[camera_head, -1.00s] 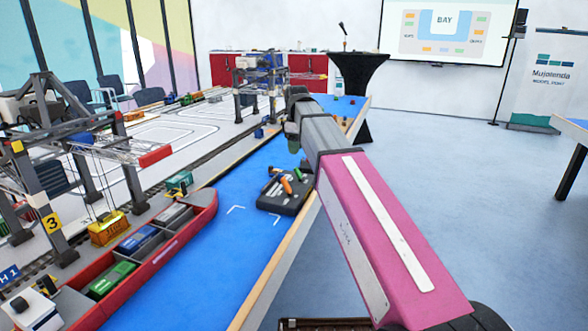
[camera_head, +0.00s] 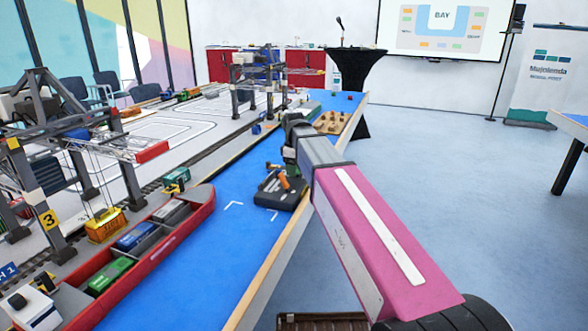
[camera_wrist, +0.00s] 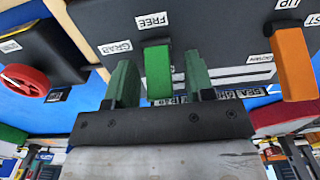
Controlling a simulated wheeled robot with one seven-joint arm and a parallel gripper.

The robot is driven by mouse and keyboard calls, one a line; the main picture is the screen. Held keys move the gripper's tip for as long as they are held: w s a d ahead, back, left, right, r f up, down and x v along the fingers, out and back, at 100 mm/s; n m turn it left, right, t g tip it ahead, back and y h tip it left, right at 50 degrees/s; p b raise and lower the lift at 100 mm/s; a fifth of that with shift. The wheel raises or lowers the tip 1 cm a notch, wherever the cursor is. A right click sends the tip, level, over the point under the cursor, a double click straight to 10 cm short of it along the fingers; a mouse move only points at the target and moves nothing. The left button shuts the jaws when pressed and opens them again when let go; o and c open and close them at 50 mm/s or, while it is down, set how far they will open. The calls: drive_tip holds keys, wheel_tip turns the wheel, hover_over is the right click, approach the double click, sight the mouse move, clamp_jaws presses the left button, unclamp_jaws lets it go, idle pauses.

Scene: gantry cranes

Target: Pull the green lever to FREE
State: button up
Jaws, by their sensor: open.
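The green lever (camera_wrist: 158,72) stands out from a dark control box, between the two fingers of my gripper (camera_wrist: 160,82) in the wrist view. The fingers are open, one on each side of the lever, with narrow gaps showing. A FREE label (camera_wrist: 151,20) is just above the lever and a GRAB label (camera_wrist: 114,48) is to its upper left. In the head view the dark control box (camera_head: 280,199) sits on the blue table; my arm reaches over beside it, and I cannot make out the green lever or my fingertips there.
An orange lever (camera_wrist: 295,68) stands right of the green one, near an UP label. A red wheel (camera_wrist: 25,83) is at the left on another dark box. A red model ship (camera_head: 150,245) with containers and a gantry crane (camera_head: 45,150) stand left of the blue strip.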

sight(298, 170)
clamp_jaws()
drive_tip(key=shift+s+d+y, duration=0.15)
drive_tip(key=shift+d+y, duration=0.05)
drive_tip(key=shift+y, duration=0.1)
drive_tip(key=y, duration=0.1)
drive_tip(key=d+t+y, duration=0.1)
drive_tip(key=y, duration=0.2)
drive_tip(key=shift+s+d+r+t, duration=0.1)
drive_tip(key=shift+s+d+t, duration=0.05)
drive_tip(key=shift+s+t, duration=0.2)
drive_tip(key=y, duration=0.1)
drive_tip(key=t+y, duration=0.1)
drive_tip(key=y, duration=0.1)
drive_tip(key=shift+s+d, duration=0.1)
drive_tip(key=shift+d, duration=0.3)
drive_tip(key=shift+d+t+y, duration=0.2)
drive_tip(key=shift+t+y, duration=0.25)
drive_tip(key=shift+y, duration=1.15)
unclamp_jaws()
